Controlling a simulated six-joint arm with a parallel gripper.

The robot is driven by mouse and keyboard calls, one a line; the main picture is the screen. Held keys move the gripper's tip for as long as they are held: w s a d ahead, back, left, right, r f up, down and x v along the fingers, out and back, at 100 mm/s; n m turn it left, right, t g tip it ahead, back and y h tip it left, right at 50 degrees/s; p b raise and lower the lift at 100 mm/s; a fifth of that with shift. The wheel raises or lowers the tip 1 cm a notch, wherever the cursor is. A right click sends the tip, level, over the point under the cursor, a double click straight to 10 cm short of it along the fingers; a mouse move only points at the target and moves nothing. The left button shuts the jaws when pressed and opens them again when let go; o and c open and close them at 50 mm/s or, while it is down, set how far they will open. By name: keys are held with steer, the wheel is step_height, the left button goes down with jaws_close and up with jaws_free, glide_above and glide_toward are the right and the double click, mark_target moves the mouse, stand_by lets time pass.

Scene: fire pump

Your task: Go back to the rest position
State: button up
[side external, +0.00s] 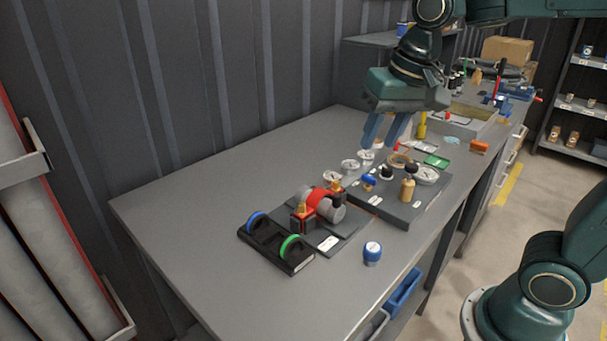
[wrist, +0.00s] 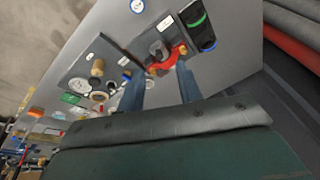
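My gripper (side external: 380,143) is in the air above the far middle of the workbench, its two blue fingers pointing down. In the wrist view the fingers (wrist: 158,84) stand apart with nothing between them, so it is open and empty. The pump assembly (side external: 320,202), with a red band, grey cylinder and orange-topped parts, sits on a dark plate nearer the front left. It also shows in the wrist view (wrist: 163,58), beyond the fingertips.
A black holder (side external: 275,249) carries a blue and a green ring. A dark board (side external: 402,211) holds a brass-coloured part, knobs and dials. A blue-and-white round item (side external: 372,253) stands near the front edge. The bench's left part is clear; a ribbed wall stands behind.

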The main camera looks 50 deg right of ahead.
steer(key=s+d+f+n+t, duration=0.1)
steer(key=s+n, duration=0.4)
steer(key=s, duration=0.6)
step_height(320, 180, down, 2)
steer(key=shift+s+f+t, duration=0.1)
steer(key=shift+s+t, duration=0.3)
steer(key=shift+t, duration=0.4)
steer(key=shift+d, duration=0.1)
